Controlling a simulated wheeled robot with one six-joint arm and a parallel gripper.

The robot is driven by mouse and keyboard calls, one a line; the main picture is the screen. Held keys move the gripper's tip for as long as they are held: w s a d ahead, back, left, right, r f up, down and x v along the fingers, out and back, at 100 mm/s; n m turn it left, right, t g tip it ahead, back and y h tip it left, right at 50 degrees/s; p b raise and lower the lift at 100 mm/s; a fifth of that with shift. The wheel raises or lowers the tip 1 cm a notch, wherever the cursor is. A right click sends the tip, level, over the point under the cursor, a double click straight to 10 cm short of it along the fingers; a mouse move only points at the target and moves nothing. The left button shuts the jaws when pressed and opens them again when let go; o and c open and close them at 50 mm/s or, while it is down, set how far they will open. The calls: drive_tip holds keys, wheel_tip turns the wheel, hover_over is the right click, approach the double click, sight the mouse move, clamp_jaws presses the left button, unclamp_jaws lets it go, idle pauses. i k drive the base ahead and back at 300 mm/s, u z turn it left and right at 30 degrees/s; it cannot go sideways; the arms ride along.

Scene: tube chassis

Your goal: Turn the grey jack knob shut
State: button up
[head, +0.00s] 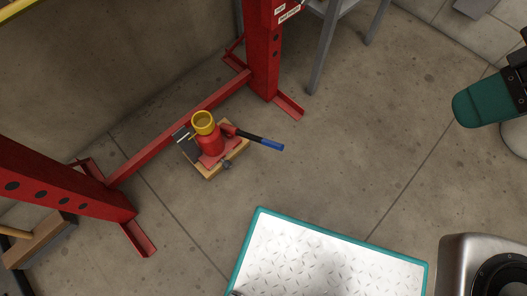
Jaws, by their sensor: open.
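A red bottle jack (212,143) with a yellow collar (204,122) on top stands upright on a wooden board on the floor, left of the middle in the head view. The small grey jack knob (227,164) sits low at the jack's front, near the board's front edge. It is too small to tell how far it is turned. A dark lever with a blue grip (272,145) sticks out to the right above the knob. My gripper is not in view, so its place relative to the knob does not show.
A red press frame stands around the jack, with a left post (60,180), a right post (263,50) and a low crossbar (180,127) behind it. Grey legs (325,45) of a stand are at the top. The concrete floor (350,150) right of the jack is clear.

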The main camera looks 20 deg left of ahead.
sight(226, 165)
drive_tip(key=z, duration=0.1)
drive_tip(key=k, duration=1.1)
drive_tip(key=u, duration=1.05)
drive_tip(key=i, duration=0.55)
